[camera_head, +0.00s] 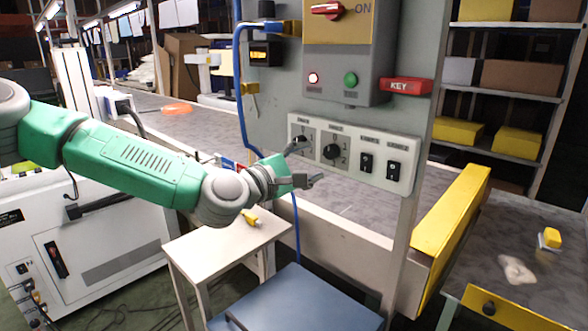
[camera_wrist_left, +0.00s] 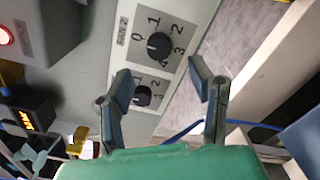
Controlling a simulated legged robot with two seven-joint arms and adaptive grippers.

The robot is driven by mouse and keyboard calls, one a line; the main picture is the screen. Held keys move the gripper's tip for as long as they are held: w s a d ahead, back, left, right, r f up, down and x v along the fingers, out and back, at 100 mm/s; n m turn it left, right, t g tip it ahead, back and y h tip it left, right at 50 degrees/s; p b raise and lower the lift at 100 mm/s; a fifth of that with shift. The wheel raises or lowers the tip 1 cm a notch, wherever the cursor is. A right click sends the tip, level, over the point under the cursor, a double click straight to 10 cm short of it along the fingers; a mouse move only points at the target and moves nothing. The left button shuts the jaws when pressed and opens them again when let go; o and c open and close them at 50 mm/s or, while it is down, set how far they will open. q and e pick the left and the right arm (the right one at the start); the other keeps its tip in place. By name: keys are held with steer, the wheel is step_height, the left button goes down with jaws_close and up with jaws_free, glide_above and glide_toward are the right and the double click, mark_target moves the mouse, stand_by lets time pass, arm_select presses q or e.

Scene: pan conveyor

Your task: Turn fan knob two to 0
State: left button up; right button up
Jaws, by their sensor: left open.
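The control panel (camera_head: 349,173) is a pale plate on a grey post with two round black knobs and two black switches. Fan knob two (camera_head: 332,152) is the second knob from the left. In the left wrist view it (camera_wrist_left: 158,45) sits beyond the fingertips, ringed by the numbers 0 to 4; its pointer direction is too small to tell. The other knob (camera_wrist_left: 143,97) shows between the fingers, lower down. My left gripper (camera_head: 308,164) is open and empty in front of the panel's left part, and its fingers (camera_wrist_left: 160,78) show spread. My right gripper is not in view.
Above the panel is a grey box (camera_head: 345,80) with red and green buttons and a red KEY tag (camera_head: 405,86). A blue cable (camera_head: 240,95) runs beside the post. A small table (camera_head: 215,248) and blue surface (camera_head: 300,305) lie below. A yellow barrier (camera_head: 450,235) stands right.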

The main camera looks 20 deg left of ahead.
arm_select(q)
steer(key=v, duration=0.5)
steer(key=shift+s+a+f, duration=0.1)
steer(key=shift+a, duration=0.15)
steer(key=shift+d, duration=0.1)
